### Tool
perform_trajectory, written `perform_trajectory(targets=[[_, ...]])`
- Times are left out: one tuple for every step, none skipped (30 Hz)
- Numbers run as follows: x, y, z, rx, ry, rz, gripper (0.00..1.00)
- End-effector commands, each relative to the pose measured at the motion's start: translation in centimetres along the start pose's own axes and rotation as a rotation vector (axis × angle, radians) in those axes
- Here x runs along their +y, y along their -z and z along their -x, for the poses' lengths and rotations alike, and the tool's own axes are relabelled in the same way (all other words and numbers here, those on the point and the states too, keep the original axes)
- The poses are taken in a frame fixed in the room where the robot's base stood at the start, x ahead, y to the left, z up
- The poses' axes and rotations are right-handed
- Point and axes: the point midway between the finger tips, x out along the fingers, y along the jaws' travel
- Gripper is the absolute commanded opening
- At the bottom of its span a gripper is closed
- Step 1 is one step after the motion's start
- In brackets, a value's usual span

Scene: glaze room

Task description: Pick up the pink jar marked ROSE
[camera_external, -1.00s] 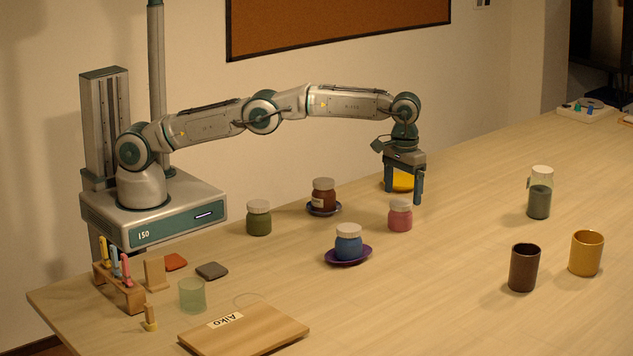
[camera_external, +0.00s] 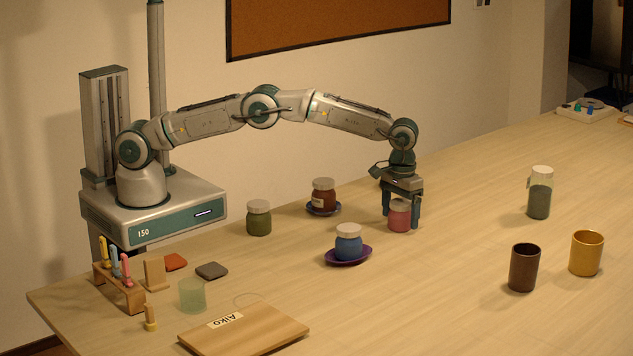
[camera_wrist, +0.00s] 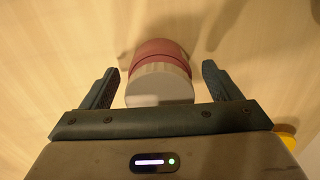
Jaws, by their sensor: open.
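The pink jar (camera_external: 399,217) stands upright on the table in the external view, with a pale lid. No label can be read on it from here. My gripper (camera_external: 400,222) points down over it, with one finger on each side of the jar. In the wrist view the jar (camera_wrist: 162,52) shows its pink body and pale lid (camera_wrist: 160,85) between the two open fingers (camera_wrist: 161,75). A gap shows on each side between finger and jar. The jar's lid is partly hidden by my gripper in the external view.
A blue jar (camera_external: 348,242) on a purple saucer (camera_external: 361,257) stands nearby at front left. A brown jar (camera_external: 323,194) and a green jar (camera_external: 258,218) stand further left. A yellow thing (camera_wrist: 287,131) shows at the wrist view's right edge. The table right of my gripper is clear up to the cups.

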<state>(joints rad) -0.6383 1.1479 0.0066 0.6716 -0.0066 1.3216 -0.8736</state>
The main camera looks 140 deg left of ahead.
Motion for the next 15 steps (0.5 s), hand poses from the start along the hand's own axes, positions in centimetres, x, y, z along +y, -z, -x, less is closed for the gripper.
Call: perform_trajectory(targets=[[0.0,0.0,0.0,0.0,0.0,0.0,0.78],[0.0,0.0,0.0,0.0,0.0,0.0,0.7],[0.0,0.0,0.0,0.0,0.0,0.0,0.59],[0.0,0.0,0.0,0.0,0.0,0.0,0.5],[0.0,0.0,0.0,0.0,0.0,0.0,0.42],[0.0,0.0,0.01,0.0,0.0,0.0,0.31],[0.0,-0.01,0.01,0.0,0.0,0.0,0.28],[0.02,0.01,0.08,0.001,-0.001,0.0,0.28],[0.02,0.0,0.08,0.001,-0.001,0.0,0.28],[0.02,0.01,0.08,0.001,-0.001,0.0,0.28],[0.02,0.01,0.08,0.001,0.0,0.0,0.28],[0.02,0.01,0.08,0.001,0.0,0.0,0.28],[0.02,0.01,0.09,0.001,-0.001,0.0,0.28],[0.02,0.01,0.1,0.001,-0.001,0.0,0.28],[0.03,0.01,0.15,0.001,-0.001,0.0,0.28]])
